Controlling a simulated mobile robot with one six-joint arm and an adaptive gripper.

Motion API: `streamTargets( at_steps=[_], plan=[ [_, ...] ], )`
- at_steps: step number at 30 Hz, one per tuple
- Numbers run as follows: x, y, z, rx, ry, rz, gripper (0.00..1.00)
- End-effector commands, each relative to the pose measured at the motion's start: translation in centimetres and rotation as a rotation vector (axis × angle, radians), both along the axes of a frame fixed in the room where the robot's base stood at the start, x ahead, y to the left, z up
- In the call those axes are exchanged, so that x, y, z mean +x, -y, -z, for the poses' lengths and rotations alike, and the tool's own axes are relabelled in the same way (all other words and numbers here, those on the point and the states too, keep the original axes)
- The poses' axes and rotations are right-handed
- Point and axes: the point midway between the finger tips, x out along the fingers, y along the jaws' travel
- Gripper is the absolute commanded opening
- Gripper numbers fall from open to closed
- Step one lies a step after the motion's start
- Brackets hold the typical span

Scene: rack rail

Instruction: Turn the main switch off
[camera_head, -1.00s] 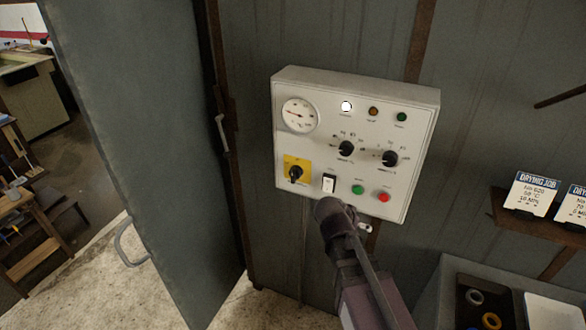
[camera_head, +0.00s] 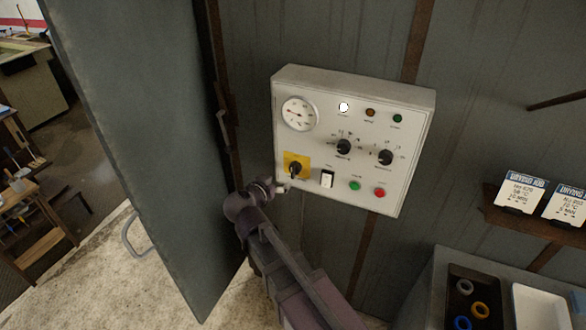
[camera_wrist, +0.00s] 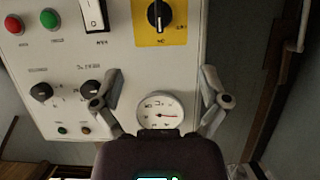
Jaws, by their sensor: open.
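The main switch appears to be the black rotary knob (camera_head: 295,169) on a yellow plate (camera_head: 289,159), at the lower left of the white control panel (camera_head: 390,185). In the wrist view the panel is upside down, with the knob (camera_wrist: 158,15) at the top, its grip bar upright in the picture. My gripper (camera_head: 281,189) is just below the yellow plate in the head view. In the wrist view my gripper (camera_wrist: 160,88) has its fingers spread wide with nothing between them. Contact with the knob is not seen. The small lettering around the knob is unreadable.
A white rocker switch (camera_head: 327,179), a green button (camera_head: 355,186) and a red button (camera_head: 380,192) sit right of the knob. A round gauge (camera_head: 299,113) is above it. A grey door (camera_head: 150,140) stands open at left. A bin with rings (camera_head: 425,300) is lower right.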

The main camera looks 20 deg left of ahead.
Motion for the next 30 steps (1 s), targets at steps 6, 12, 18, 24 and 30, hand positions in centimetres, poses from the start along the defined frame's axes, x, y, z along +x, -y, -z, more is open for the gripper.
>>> streamTargets(
  at_steps=[6, 12, 18, 24, 30],
  plan=[
    [0.0, 0.0, 0.0, -0.001, -0.001, 0.0, 0.94],
    [0.3, 0.0, 0.2, -0.001, -0.001, 0.001, 0.94],
    [1.7, 0.1, 0.9, -0.003, -0.001, 0.001, 0.94],
    [4.1, 0.2, 2.0, -0.002, -0.001, 0.001, 0.94],
    [7.0, 0.4, 3.2, -0.002, -0.002, 0.001, 0.94]
  ],
)
